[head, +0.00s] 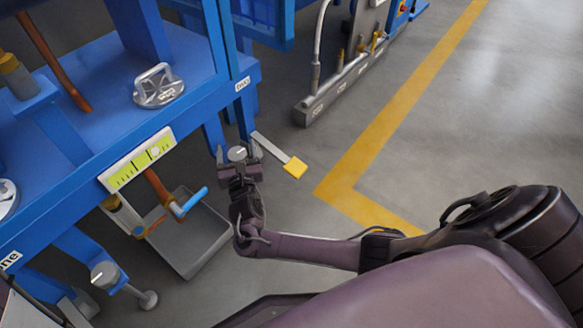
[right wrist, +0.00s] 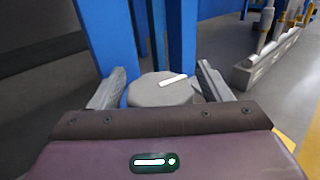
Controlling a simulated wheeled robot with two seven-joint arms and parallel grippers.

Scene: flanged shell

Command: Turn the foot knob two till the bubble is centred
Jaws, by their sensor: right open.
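Foot knob two (head: 237,153) is a grey round knob with a white mark on top, below the blue frame's corner labelled "two" (head: 243,85). My right gripper (head: 238,156) is open, with one finger on each side of this knob. In the right wrist view the knob (right wrist: 160,92) sits between the spread fingers (right wrist: 160,88), and its white mark points up to the right. Gaps show between finger and knob. The yellow-green level (head: 140,160) is on the frame's front; a pale bubble appears toward its right end, too small to place exactly. My left gripper is out of view.
Another foot knob (head: 104,274) stands at lower left, near the label "one" (head: 10,260). A yellow tag (head: 295,168) is close on the right.

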